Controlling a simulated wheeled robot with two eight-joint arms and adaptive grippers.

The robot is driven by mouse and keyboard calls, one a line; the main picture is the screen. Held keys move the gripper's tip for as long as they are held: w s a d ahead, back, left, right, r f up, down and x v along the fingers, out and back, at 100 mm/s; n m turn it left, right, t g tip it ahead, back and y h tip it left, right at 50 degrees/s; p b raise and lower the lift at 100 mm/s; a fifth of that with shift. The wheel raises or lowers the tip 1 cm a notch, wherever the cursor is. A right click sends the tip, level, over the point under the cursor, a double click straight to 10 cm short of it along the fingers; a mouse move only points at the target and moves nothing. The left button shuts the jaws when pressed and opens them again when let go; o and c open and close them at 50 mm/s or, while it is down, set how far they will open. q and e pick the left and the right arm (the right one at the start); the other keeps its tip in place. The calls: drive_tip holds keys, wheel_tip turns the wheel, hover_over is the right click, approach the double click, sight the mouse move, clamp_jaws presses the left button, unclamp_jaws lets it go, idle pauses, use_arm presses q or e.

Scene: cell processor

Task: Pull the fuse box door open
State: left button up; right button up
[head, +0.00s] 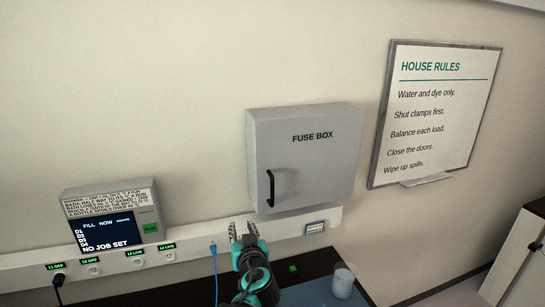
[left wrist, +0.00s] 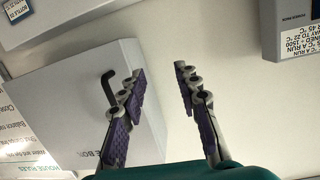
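The grey fuse box (head: 305,155) is mounted on the wall, and its door looks shut. A black bar handle (head: 270,188) is at the lower left of the door. My left gripper (head: 243,231) is below and left of the handle, with its fingers apart and nothing between them. In the left wrist view the fuse box (left wrist: 50,110) is at the left. The handle (left wrist: 106,84) shows just left of the left finger of my gripper (left wrist: 161,85), outside the gap between the fingers. My right gripper is not in view.
A control panel (head: 111,217) with a screen is at the left, above a socket strip (head: 195,247). A blue cable (head: 214,265) hangs from the strip. A clear cup (head: 343,283) stands right of my gripper. A House Rules board (head: 436,115) hangs at the right.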

sight(273, 189)
use_arm(q)
drive_tip(key=w+d+r+t+h+p, duration=0.25)
drive_tip(key=w+d+r+p, duration=0.2)
drive_tip(key=d+r, duration=0.4)
drive_tip(key=shift+m+y, duration=0.35)
drive_tip(key=shift+m, duration=0.05)
drive_tip(key=w, duration=0.2)
drive_tip(key=w+f, duration=0.1)
drive_tip(key=w, duration=0.1)
drive_tip(key=w+f, duration=0.1)
drive_tip(key=w, duration=0.2)
drive_tip(key=shift+d, duration=0.1)
drive_tip(key=shift+w, duration=0.2)
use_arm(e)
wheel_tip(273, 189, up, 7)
use_arm(q)
clamp_jaws()
